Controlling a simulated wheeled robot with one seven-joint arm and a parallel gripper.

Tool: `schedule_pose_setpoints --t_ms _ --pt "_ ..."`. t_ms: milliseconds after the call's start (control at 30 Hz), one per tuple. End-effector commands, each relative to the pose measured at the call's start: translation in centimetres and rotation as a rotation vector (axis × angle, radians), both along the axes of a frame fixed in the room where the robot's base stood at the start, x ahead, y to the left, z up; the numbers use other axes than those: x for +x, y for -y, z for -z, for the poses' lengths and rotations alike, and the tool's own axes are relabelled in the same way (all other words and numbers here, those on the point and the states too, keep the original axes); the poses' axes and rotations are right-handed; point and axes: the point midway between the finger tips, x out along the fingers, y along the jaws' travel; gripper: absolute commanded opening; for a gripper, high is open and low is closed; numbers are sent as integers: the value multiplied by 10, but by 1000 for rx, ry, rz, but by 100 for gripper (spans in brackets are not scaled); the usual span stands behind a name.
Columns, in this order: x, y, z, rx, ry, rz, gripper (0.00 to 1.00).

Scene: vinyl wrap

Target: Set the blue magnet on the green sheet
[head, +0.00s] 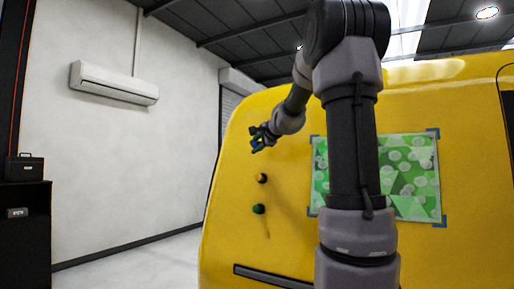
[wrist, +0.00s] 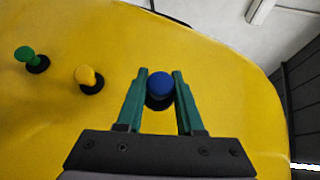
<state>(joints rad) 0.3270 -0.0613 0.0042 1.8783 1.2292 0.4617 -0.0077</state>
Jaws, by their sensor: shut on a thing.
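The blue magnet (wrist: 159,83) has a round blue knob on a dark base. It sits between the green fingertips of my gripper (wrist: 161,76), which is shut on it. In the head view my gripper (head: 257,141) is close to the yellow panel, left of the green sheet, above the other magnets. I cannot tell whether the magnet still touches the panel. The green sheet (head: 412,184) is patterned with pale circles and lies flat on the panel with blue corner marks. My arm hides its middle. The sheet is outside the wrist view.
A yellow magnet (head: 262,178) and a green magnet (head: 258,209) are on the yellow vehicle panel (head: 235,235) below my gripper. Bare panel lies between them and the sheet. A dark slot (head: 270,276) runs low on the panel. A dark cabinet (head: 25,235) stands far left.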

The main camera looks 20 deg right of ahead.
Motion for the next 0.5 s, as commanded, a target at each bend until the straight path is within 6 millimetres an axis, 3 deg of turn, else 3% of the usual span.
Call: schedule_pose_setpoints --t_ms 500 --pt "-15 -20 -5 0 2 -1 0"
